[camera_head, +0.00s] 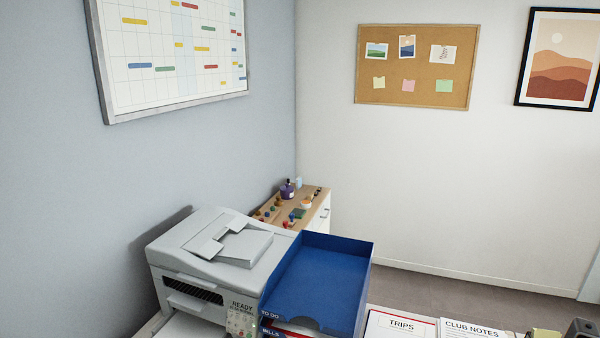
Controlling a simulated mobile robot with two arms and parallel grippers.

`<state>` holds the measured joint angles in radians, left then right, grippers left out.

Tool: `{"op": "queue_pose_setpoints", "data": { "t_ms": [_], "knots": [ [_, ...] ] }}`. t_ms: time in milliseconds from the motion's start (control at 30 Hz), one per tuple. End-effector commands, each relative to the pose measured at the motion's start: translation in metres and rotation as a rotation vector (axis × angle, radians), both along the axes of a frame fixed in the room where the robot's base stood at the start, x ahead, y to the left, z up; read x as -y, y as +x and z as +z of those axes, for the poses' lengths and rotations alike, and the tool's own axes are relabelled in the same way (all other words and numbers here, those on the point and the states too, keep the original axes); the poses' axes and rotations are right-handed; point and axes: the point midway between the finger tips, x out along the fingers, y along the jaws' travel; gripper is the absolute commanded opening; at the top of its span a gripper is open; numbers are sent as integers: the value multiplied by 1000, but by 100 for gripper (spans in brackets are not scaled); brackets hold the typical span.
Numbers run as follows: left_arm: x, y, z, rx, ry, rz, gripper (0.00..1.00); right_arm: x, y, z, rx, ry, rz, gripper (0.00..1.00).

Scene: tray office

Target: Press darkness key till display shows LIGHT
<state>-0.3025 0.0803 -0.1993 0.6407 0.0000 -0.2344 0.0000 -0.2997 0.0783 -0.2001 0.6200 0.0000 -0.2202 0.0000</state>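A grey printer-copier (212,262) stands at the lower left, close to the left wall. Its display (242,305) on the front right shows READY and a smaller line too blurred to read. A key panel (240,322) with small keys sits just below the display, cut by the bottom edge of the picture. I cannot tell which key is the darkness key. Neither of my grippers shows in the head view.
A blue tray stack (318,268) labelled TO DO and BILLS stands right of the printer. Papers marked TRIPS (401,325) and CLUB NOTES (472,329) lie further right. A low cabinet (318,212) with small items stands behind. A corkboard (416,66) hangs on the back wall.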

Motion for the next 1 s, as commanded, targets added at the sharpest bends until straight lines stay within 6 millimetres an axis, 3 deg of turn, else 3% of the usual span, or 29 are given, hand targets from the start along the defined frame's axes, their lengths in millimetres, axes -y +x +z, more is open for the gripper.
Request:
{"op": "queue_pose_setpoints", "data": {
  "t_ms": [267,633,1000],
  "knots": [
    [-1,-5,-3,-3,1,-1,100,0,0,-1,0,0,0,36],
    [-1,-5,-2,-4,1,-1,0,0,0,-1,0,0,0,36],
    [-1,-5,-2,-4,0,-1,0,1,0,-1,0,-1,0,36]
  ]
}}
